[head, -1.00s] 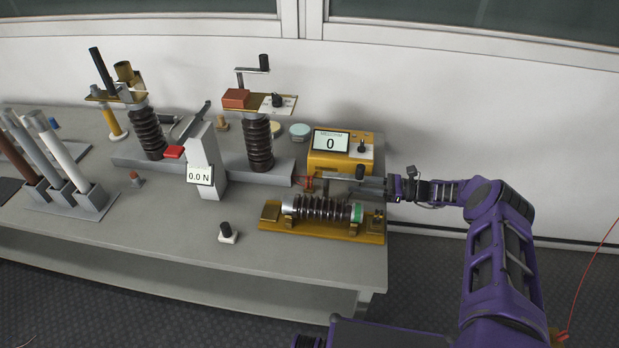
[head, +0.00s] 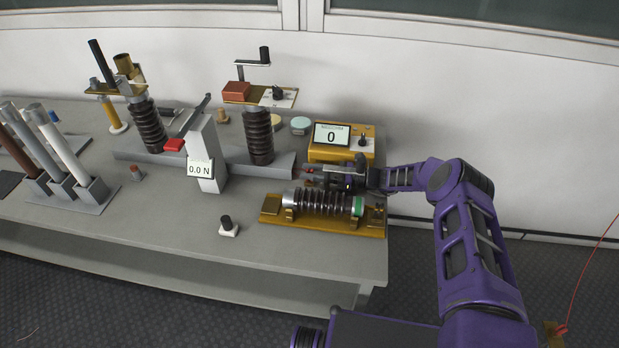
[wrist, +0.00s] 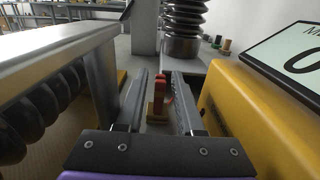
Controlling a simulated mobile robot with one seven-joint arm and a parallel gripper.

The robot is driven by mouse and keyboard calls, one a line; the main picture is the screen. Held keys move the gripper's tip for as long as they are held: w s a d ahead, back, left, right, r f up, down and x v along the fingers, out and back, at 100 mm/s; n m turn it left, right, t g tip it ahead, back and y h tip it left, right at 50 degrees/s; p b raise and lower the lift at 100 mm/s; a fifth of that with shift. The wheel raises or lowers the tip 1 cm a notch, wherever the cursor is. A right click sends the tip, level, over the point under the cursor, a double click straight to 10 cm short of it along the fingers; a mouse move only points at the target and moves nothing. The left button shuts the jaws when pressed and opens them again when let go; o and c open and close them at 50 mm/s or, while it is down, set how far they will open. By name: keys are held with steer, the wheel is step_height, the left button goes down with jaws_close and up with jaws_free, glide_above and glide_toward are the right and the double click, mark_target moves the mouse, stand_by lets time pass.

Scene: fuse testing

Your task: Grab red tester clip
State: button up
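The red tester clip (wrist: 160,86) stands upright on a small yellow base in the wrist view, centred ahead between my gripper's two fingers. In the head view the clip is a tiny red spot (head: 309,172) at the tip of my gripper (head: 318,176), partly hidden. In the wrist view my gripper (wrist: 158,104) is open, with a finger on each side of the clip's line. I cannot tell whether the clip is fully between the fingertips. The yellow tester (head: 342,153) with a display reading 0 is just behind my gripper.
The ribbed fuse on its yellow holder (head: 322,222) lies just in front of my gripper, and the tester body (wrist: 245,115) is close on the other side. A ribbed insulator post (head: 259,138) stands to the left. The table's front right (head: 310,262) is clear.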

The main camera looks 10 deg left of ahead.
steer(key=shift+a, duration=0.3)
jaws_close()
steer(key=shift+r, duration=0.15)
